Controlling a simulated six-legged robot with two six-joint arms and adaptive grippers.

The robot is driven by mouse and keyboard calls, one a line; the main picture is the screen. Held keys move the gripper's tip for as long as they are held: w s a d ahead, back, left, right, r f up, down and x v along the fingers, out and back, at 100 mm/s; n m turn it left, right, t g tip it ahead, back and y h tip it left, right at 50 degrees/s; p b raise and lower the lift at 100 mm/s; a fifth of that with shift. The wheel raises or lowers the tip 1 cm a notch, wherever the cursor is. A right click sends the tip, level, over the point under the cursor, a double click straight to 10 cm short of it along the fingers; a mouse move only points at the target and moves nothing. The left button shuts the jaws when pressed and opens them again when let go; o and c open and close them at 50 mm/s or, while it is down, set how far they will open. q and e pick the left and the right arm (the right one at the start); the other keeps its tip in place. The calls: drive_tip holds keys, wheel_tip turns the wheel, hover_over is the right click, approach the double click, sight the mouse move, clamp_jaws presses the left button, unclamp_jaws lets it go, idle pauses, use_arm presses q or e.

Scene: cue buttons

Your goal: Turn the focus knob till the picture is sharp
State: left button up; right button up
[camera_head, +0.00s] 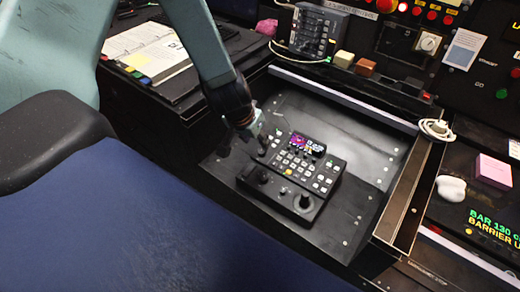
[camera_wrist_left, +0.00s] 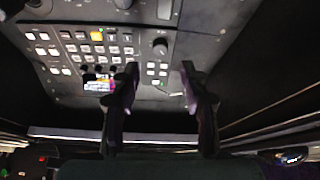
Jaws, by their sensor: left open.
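A black control console (camera_head: 325,183) with rows of pale buttons lies on the dark desk. Its small screen (camera_head: 301,144) shows a purple and orange picture, too small to judge for sharpness; it also shows in the left wrist view (camera_wrist_left: 97,86). My left gripper (camera_head: 246,148) is at the console's far left edge. In the left wrist view my gripper (camera_wrist_left: 159,70) is open, with a dark round knob (camera_wrist_left: 160,46) seen between and beyond its fingertips, apparently apart from them. I cannot tell which knob is for focus. My right gripper is not in view.
A ring binder (camera_head: 150,55) lies at the back left. A grey switch box (camera_head: 318,30) and small yellow (camera_head: 344,58) and brown (camera_head: 366,67) blocks stand behind. A raised metal edge (camera_head: 405,200) runs to the right. A blue surface (camera_head: 130,220) fills the front left.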

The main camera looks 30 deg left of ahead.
sight(261, 152)
use_arm(q)
drive_tip(key=shift+b+x, duration=2.25)
drive_tip(key=shift+x, duration=1.25)
drive_tip(key=shift+c, duration=0.3)
clamp_jaws()
